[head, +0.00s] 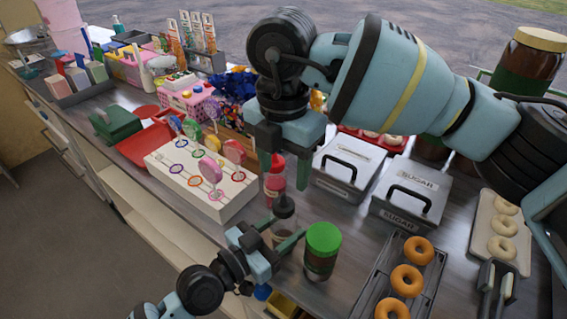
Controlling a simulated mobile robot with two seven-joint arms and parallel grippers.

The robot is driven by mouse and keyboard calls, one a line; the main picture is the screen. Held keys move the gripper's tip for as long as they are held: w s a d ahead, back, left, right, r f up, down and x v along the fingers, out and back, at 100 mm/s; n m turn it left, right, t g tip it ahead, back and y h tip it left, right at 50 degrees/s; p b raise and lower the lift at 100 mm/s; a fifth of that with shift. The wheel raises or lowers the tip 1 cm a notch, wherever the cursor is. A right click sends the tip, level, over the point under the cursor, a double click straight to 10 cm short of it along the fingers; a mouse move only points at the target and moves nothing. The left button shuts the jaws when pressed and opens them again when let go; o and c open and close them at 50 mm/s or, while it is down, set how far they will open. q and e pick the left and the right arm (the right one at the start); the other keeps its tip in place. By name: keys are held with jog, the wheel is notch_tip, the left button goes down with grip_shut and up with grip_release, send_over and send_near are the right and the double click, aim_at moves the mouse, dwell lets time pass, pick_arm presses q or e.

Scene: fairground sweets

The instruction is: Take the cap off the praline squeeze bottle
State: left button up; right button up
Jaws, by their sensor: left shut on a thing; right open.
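The praline squeeze bottle (284,226) stands upright near the front of the counter, with a clear-brown body and a dark cap (283,206) on top. My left gripper (279,236) is shut on the bottle's body from the front left. My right gripper (285,178) is open, its fingers pointing down above the cap. Its fingers appear on either side of a red bottle (274,182) farther back; I cannot tell the exact height over the cap. The lower part of the praline bottle is partly hidden by the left gripper.
A green-lidded brown jar (321,252) stands just right of the bottle. A lollipop stand (199,183) is to the left. Grey sugar boxes (347,163) are behind right, and a tray of doughnuts (373,281) is at right. My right arm covers the back middle.

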aim_at(283, 194)
jog(key=shift+f, duration=4)
